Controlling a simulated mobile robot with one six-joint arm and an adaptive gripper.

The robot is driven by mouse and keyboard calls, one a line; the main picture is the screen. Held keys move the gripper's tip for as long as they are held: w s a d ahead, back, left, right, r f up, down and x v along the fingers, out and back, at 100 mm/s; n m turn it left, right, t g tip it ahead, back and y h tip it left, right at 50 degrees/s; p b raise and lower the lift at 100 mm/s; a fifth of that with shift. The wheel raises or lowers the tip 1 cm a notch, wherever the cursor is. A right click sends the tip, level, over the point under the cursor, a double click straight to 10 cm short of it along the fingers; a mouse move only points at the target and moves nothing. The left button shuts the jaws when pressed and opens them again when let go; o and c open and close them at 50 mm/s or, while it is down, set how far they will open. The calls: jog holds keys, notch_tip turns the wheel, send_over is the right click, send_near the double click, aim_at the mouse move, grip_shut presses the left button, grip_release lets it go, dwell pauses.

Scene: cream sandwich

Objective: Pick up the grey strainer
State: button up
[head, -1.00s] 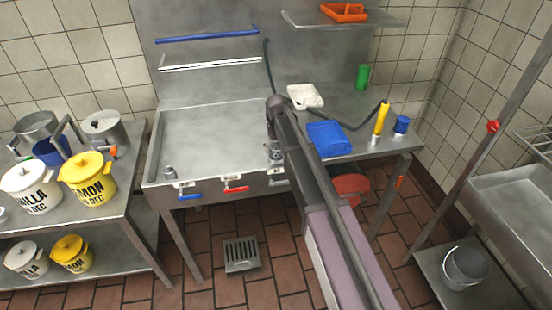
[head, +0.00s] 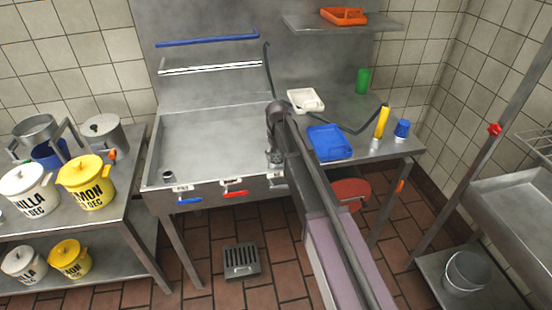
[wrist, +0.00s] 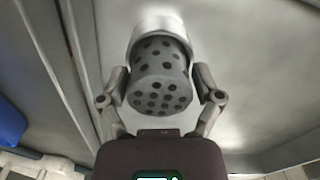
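The grey strainer (wrist: 160,80) is a small cup full of round holes. In the wrist view its holed end faces me, and a paler smooth band shows at its far end. My gripper (wrist: 160,78) has one finger on each side of it, wide apart and close to its walls; I cannot tell whether they touch. In the head view my gripper (head: 275,142) is over the right front part of the steel sink, and the strainer (head: 274,158) shows small and partly hidden at its tip.
A blue tray (head: 329,142) lies close to the right of my arm, with a white tray (head: 305,101) behind it. A small grey cup (head: 168,177) stands at the sink's left front corner. The sink basin (head: 210,130) is mostly clear.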

aim_at(277, 150)
jog(key=c, duration=0.5)
jog(key=shift+r, duration=0.15)
jog(key=shift+c, duration=0.2)
notch_tip(277, 150, up, 10)
jog(key=p, duration=1)
